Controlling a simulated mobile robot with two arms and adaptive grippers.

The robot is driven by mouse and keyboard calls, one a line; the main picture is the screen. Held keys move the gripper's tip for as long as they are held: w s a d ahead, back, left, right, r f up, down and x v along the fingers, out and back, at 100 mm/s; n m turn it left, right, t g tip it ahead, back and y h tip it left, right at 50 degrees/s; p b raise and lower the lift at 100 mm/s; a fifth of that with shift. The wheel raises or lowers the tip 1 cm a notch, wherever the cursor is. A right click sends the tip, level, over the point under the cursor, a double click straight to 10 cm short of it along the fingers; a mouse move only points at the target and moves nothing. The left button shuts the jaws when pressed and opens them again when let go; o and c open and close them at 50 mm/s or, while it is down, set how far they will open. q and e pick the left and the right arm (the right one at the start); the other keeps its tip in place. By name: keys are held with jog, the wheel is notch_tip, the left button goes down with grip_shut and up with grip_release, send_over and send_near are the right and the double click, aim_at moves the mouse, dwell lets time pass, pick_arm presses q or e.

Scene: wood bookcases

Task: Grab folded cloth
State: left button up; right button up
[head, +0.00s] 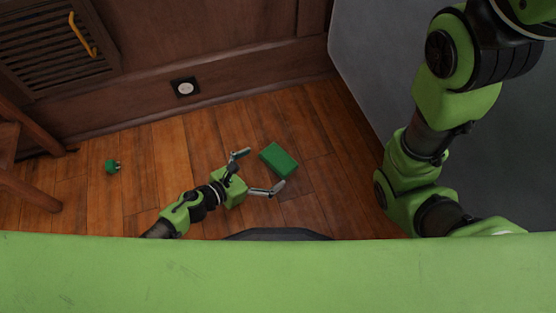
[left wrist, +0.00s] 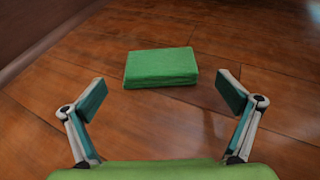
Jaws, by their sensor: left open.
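The folded cloth (head: 279,158) is a flat green rectangular block lying on the wood floor. In the left wrist view the cloth (left wrist: 161,67) lies ahead of the fingertips, roughly centred between them. My left gripper (head: 260,172) is open and empty, with its fingers spread toward the cloth and a short gap between them. In the left wrist view the left gripper (left wrist: 162,92) shows both fingers wide apart. My right arm stands at the right of the head view, and its gripper is not visible.
A small green object (head: 112,166) lies on the floor at left. Wooden legs (head: 22,185) stand at the far left. A wood panel wall with an outlet (head: 185,87) is behind. A grey surface (head: 365,75) bounds the right side. The floor around the cloth is clear.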

aim_at(274, 160)
pick_arm(q)
jog(key=b+x, duration=0.2)
jog(key=x, duration=0.2)
jog(key=shift+a+f, duration=0.1)
jog(key=shift+w, duration=0.25)
jog(key=shift+c, duration=0.4)
jog(key=c, duration=0.9)
